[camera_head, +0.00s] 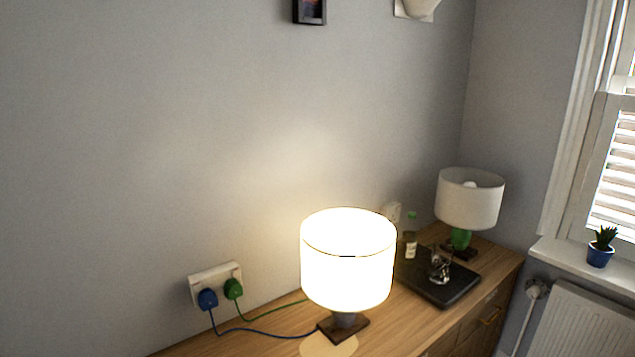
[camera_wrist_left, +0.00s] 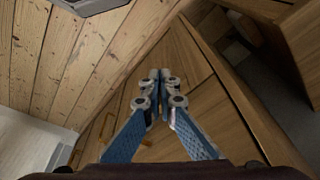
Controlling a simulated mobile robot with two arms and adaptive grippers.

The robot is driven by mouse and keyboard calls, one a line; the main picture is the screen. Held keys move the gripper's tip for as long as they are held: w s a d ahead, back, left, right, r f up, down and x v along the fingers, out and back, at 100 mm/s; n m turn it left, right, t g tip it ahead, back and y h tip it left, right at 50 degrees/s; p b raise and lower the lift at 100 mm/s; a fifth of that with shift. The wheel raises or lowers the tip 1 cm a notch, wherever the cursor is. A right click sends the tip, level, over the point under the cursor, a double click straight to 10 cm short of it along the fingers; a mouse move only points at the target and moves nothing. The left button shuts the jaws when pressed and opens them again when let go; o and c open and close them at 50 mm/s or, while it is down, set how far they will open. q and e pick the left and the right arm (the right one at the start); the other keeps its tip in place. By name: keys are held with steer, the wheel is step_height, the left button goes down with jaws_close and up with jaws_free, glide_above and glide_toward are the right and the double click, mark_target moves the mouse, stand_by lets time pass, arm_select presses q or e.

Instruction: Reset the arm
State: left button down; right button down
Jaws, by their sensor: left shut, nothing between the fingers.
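My left gripper (camera_wrist_left: 160,75) shows in the left wrist view with its blue and grey fingers together at the tips. It is shut and holds nothing. Behind its fingers is a wooden drawer front (camera_wrist_left: 190,60), and floorboards (camera_wrist_left: 75,55) lie at the upper left. I cannot tell whether the fingers touch the wood. Neither gripper shows in the head view, and my right gripper is in no view.
In the head view a lit lamp (camera_head: 348,262) stands on the wooden dresser (camera_head: 400,325). An unlit lamp (camera_head: 469,200), a bottle (camera_head: 410,240) and a black tray (camera_head: 425,284) are farther right. Blue (camera_head: 207,299) and green (camera_head: 233,289) plugs sit in the wall socket. A radiator (camera_head: 580,320) is below the window.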

arm_select(q)
steer(key=s+a+f+g+b, duration=0.15)
steer(key=s+f, duration=0.25)
steer(key=f, duration=0.6)
steer(key=s+d+f+t+b, duration=0.1)
steer(key=s+f+b, duration=0.15)
steer(key=f, duration=0.75)
steer(key=s+a+f+g+b, duration=0.1)
steer(key=s+a+f+b, duration=0.1)
steer(key=s+f, duration=0.9)
steer(key=shift+s+a+f, duration=0.4)
steer(key=shift+s+a, duration=0.05)
steer(key=shift+s, duration=0.75)
